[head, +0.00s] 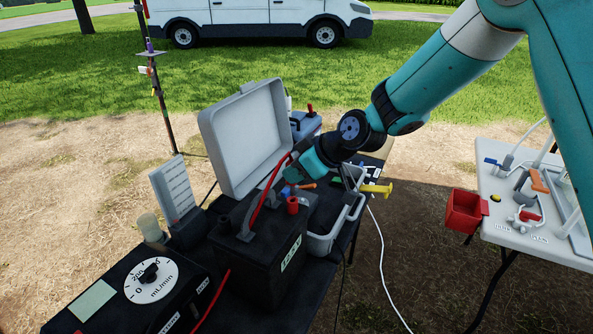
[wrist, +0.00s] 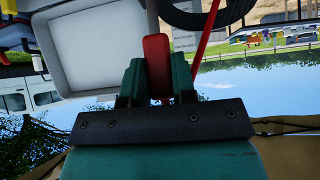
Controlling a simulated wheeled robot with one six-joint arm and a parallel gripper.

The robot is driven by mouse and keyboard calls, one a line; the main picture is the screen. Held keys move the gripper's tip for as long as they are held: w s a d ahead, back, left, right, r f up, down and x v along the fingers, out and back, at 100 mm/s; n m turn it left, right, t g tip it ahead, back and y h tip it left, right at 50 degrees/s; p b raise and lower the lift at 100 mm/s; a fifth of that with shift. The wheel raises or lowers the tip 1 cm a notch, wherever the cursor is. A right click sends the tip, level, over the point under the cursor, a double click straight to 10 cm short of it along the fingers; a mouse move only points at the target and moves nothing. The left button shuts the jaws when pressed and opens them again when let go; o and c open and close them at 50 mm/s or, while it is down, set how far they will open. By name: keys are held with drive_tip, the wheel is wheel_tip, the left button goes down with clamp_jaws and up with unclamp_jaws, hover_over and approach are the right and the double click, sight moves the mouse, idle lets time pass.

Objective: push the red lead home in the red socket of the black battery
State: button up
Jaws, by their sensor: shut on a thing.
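The black battery (head: 262,262) stands on the dark table, with its red socket (head: 292,205) on top toward the right. My gripper (head: 290,174) is above and behind the battery. In the wrist view my gripper (wrist: 158,80) is shut on the red plug (wrist: 157,52) of the red lead. The red lead (head: 268,192) arcs from my gripper down to the left over the battery top. The plug appears apart from the socket. The plug's tip is hidden in the head view.
An open grey case (head: 248,135) stands behind the battery. A white table (head: 530,215) with a red bin (head: 463,211) stands at right.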

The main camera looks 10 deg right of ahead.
drive_tip(key=shift+f, duration=0.15)
drive_tip(key=shift+f+b, duration=0.35)
drive_tip(key=shift+b, duration=0.05)
drive_tip(key=shift+f+b, duration=1.5)
drive_tip(key=shift+f, duration=0.15)
drive_tip(key=o, duration=0.9)
drive_tip(key=b+v, duration=0.2)
drive_tip(key=v, duration=1.5)
drive_tip(key=shift+d+r+b, duration=0.15)
drive_tip(key=shift+d+b, duration=0.05)
drive_tip(key=shift+b, duration=0.1)
